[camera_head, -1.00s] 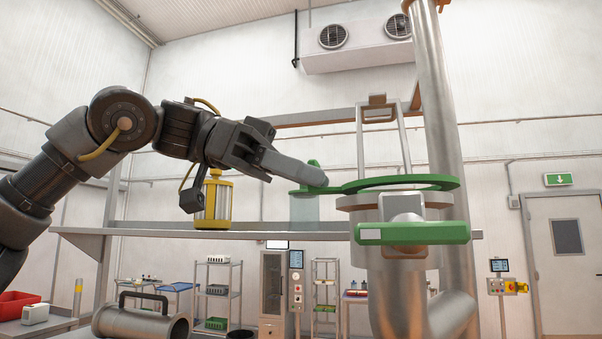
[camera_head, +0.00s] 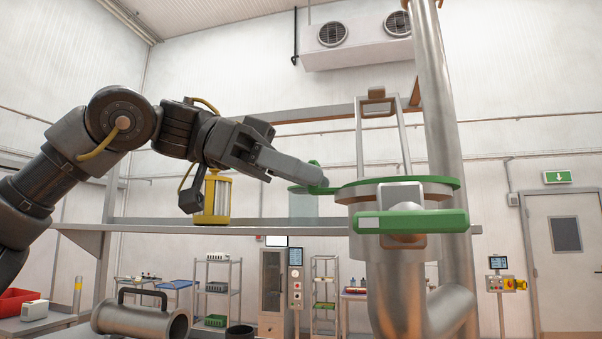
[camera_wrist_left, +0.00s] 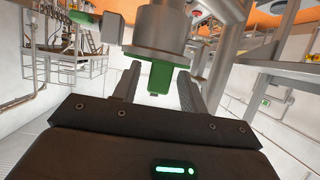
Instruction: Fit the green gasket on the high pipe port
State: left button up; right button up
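The green gasket (camera_head: 440,182) is a flat ring with a tab at its left. The ring lies level at the top of the steel pipe port (camera_head: 363,193), with no clear gap below it in the head view. Whether it is fully seated all round cannot be told. My left gripper (camera_head: 322,180) is at the tab, left of the port. In the left wrist view the green tab (camera_wrist_left: 160,77) stands between my two fingers, with a narrow gap on each side, so the gripper looks open around it. My right gripper is not in view.
A green handle (camera_head: 410,222) sticks out in front of the port. A tall steel pipe (camera_head: 440,100) rises behind it. A yellow-framed cylinder (camera_head: 213,200) stands on the shelf (camera_head: 150,229) below my left arm. A loose pipe piece (camera_head: 145,322) lies at lower left.

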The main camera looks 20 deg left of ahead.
pick_arm(q)
jog(key=shift+o, duration=0.4)
jog(key=shift+a, duration=0.1)
jog(key=p+v, duration=0.2)
jog(key=v, duration=0.8)
jog(key=shift+a, duration=0.3)
jog(key=shift+s+a+r, duration=0.1)
